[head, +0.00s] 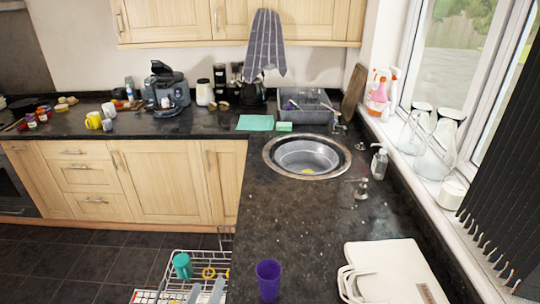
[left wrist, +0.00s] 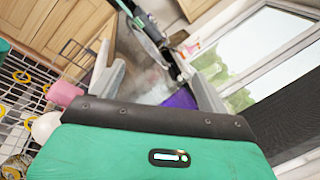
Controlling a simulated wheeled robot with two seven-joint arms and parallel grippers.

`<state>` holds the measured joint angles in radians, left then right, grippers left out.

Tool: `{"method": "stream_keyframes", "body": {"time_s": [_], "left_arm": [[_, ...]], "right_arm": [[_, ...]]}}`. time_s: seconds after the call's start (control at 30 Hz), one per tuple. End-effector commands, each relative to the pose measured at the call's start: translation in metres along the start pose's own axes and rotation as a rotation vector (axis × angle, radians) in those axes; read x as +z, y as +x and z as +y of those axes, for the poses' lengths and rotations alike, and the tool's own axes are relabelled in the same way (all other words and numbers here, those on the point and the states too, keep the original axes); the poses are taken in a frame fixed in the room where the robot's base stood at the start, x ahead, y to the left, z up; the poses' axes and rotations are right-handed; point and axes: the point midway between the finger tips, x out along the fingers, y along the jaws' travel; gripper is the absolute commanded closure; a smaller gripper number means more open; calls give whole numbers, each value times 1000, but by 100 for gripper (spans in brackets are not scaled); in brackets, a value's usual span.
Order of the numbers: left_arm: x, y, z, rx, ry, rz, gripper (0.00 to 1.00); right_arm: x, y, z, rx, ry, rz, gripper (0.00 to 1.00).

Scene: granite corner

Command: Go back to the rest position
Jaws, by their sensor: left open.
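The purple cup also shows in the left wrist view (left wrist: 180,99), beyond the fingers. My right gripper is not in view.
A wire dish rack (head: 160,268) holding a teal mug (head: 182,266) lies left of the counter edge. The sink (head: 307,156) is farther back. The counter (head: 290,215) between cup and sink is clear.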

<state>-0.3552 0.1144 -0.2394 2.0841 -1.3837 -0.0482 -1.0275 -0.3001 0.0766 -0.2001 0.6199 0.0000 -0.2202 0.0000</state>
Motion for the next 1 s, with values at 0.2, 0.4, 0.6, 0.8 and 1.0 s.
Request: {"method": "stream_keyframes", "body": {"time_s": [0.2, 0.4, 0.6, 0.8, 1.0], "left_arm": [[41, -44, 57, 346, -639, -223, 22], [35, -104, 96, 684, -1183, -398, 22], [5, -168, 102, 1033, -1598, -535, 22], [-17, -213, 86, 1300, -1814, -615, 22], [-32, -252, 64, 1536, -1938, -672, 22]], "right_arm": [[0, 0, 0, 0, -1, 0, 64], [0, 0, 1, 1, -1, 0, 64], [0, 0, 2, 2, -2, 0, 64], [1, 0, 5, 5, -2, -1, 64], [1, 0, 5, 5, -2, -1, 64]]}}
